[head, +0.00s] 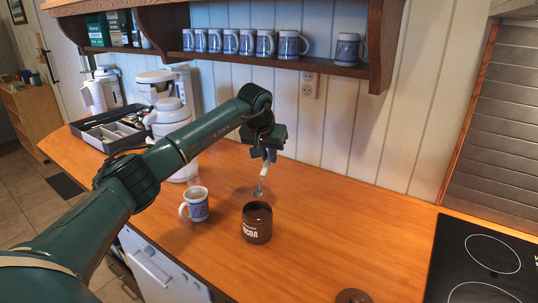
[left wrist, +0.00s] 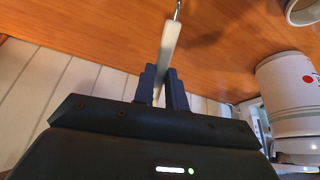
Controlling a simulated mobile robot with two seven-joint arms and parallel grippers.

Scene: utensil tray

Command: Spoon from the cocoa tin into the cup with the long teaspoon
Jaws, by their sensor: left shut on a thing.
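The brown cocoa tin (head: 257,226) stands upright and open-topped on the wooden counter. The blue-and-white cup (head: 196,206) stands to its left, handle to the left; part of a pale rim, apparently the cup (left wrist: 302,12), shows in the left wrist view. My left gripper (head: 268,158) is shut on the pale handle of the long teaspoon (head: 263,178), which points down behind the tin. In the left wrist view the handle (left wrist: 168,45) runs up from between the dark fingers (left wrist: 165,80). The spoon's bowl is small and unclear. My right gripper is out of view.
A brown round lid (head: 352,296) lies at the counter's front edge. A grey utensil tray (head: 88,126) and a white coffee machine (head: 160,88) stand at the back left. A hob (head: 484,262) is at right. Mugs line the shelf (head: 290,63). The counter right of the tin is clear.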

